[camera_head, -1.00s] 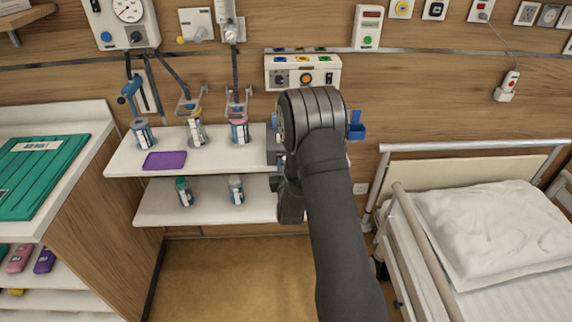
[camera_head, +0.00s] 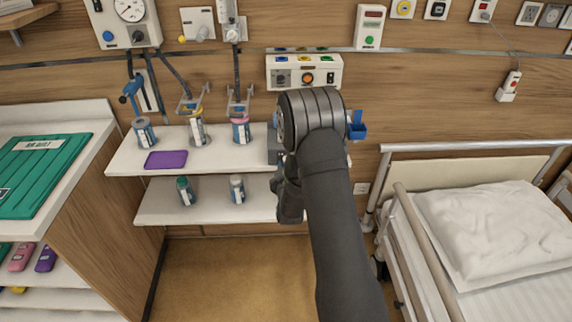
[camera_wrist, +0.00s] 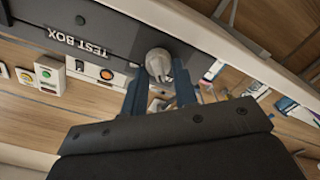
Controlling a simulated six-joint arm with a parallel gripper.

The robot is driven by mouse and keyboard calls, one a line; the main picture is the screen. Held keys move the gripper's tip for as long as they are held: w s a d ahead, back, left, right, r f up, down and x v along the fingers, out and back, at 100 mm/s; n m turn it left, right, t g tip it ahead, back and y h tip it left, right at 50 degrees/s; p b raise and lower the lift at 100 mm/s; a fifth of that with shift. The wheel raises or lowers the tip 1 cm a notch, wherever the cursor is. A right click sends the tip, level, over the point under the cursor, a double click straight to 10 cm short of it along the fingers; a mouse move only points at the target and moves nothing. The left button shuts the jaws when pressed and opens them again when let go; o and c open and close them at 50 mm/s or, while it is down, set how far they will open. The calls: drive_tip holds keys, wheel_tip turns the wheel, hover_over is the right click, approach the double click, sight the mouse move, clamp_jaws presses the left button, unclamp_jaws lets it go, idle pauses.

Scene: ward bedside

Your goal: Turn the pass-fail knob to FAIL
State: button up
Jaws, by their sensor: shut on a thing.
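In the wrist view a dark grey box (camera_wrist: 115,33) marked TEST BOX carries a round light-grey knob (camera_wrist: 158,63). My gripper (camera_wrist: 159,78) has its two blue-grey fingers on either side of the knob and is shut on it. I cannot read any PASS or FAIL marks, nor tell which way the knob points. In the head view my arm hides the knob and the gripper fingers; only the left part of the grey box (camera_head: 273,147) shows beside my arm.
A white panel (camera_head: 320,72) with an orange button is on the wall above. The upper shelf (camera_head: 125,160) holds several labelled bottles and a purple pad (camera_head: 166,160). A blue holder (camera_head: 357,127) is right of my arm. A bed (camera_head: 500,225) stands at right, a cabinet (camera_head: 95,215) at left.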

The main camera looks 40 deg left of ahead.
idle(0.3)
drive_tip(key=o, duration=1)
drive_tip(key=shift+s+d, duration=0.1)
drive_tip(key=v, duration=1.7)
drive_tip(key=shift+r, duration=0.1)
drive_tip(key=shift+c, duration=0.2)
